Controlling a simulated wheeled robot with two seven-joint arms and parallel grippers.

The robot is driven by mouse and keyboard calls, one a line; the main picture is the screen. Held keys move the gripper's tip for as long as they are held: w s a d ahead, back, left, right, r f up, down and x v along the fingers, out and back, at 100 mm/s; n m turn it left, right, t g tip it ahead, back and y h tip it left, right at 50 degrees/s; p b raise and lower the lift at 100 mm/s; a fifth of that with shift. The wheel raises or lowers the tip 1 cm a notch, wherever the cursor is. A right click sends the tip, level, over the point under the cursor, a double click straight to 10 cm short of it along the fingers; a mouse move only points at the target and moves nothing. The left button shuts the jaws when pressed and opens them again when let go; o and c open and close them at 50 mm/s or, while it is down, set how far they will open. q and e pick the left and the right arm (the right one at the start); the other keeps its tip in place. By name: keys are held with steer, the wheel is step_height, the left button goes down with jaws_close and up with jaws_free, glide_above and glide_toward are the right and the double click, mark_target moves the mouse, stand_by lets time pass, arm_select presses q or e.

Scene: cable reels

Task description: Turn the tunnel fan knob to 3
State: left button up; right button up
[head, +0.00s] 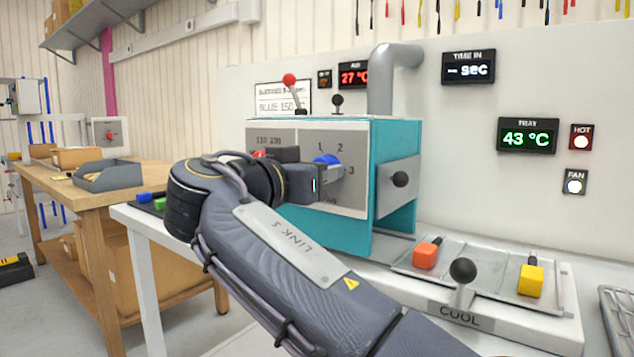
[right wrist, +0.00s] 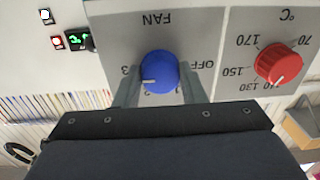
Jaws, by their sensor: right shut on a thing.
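The blue fan knob (head: 326,159) is on the grey front panel (head: 345,200) of the teal tunnel box. In the right wrist view, which is upside down, the fan knob (right wrist: 159,68) has a white pointer aimed at the picture's left, towards the 3 and slightly to the 2 side. OFF is on the opposite side. My right gripper (head: 332,171) reaches the panel from the front. Its fingers (right wrist: 159,84) are shut on the knob, one on each side. My arm hides part of the panel in the head view. My left gripper is out of view.
A red temperature knob (right wrist: 279,64) sits beside the fan knob. A black-balled lever (head: 463,271) labelled COOL stands at the front right, near orange (head: 426,254) and yellow (head: 531,280) blocks. The tray display (head: 527,137) reads 43 °C. A wooden bench (head: 100,185) stands left.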

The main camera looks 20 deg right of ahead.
steer(key=shift+f+m, duration=0.1)
steer(key=shift+m, duration=0.2)
steer(key=o, duration=1)
steer(key=p+v, duration=0.1)
steer(key=v, duration=0.7)
